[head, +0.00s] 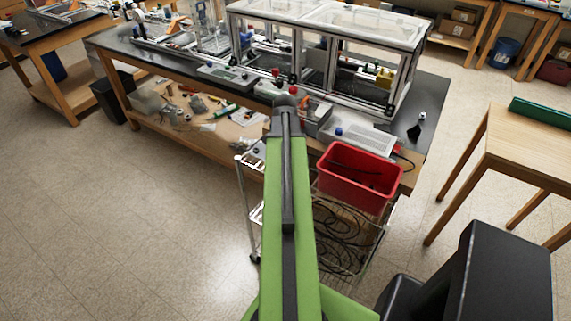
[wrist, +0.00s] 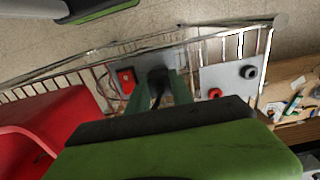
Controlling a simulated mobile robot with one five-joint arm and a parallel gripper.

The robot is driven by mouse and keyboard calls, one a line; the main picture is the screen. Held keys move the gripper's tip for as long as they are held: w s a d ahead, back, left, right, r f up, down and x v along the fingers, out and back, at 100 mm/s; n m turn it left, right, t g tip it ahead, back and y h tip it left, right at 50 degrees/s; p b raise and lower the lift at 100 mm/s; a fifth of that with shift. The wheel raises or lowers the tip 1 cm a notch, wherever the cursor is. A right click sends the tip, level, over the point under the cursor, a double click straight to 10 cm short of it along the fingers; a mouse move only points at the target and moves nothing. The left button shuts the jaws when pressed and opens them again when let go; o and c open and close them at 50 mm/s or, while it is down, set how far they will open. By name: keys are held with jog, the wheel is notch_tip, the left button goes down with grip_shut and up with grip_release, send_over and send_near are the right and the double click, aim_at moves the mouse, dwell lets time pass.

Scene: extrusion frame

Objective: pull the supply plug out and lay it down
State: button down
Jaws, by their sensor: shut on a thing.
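In the wrist view my gripper (wrist: 157,92) has its two dark green fingers closed around the black supply plug (wrist: 158,76). A dark cable runs from the plug back between the fingers. The plug is at a grey panel (wrist: 178,60) that carries a red switch (wrist: 126,81) just left of the plug. The plug's front end meets the panel in the picture, but I cannot tell how deep it sits or whether there is a gap. In the head view my own arm hides the plug and the gripper's fingertips.
A light plate with a red knob (wrist: 214,93) and a black knob (wrist: 248,72) is right of the plug. A red bin (head: 359,177) stands by the bench's near right corner, above a wire cart with coiled cables (head: 340,235). An aluminium-framed enclosure (head: 325,62) stands behind.

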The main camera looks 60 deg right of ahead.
jog(key=shift+r, duration=0.15)
dwell(0.8)
jog(key=shift+r+p, duration=2.9)
jog(key=shift+p, duration=0.2)
notch_tip(320, 180, down, 3)
jog(key=b, duration=0.3)
jog(key=shift+r, duration=0.2)
jog(key=shift+w+a, duration=0.1)
jog(key=shift+w, duration=0.05)
jog(key=shift+w+a, duration=0.3)
jog(key=shift+w, duration=0.05)
jog(key=shift+w+r, duration=0.1)
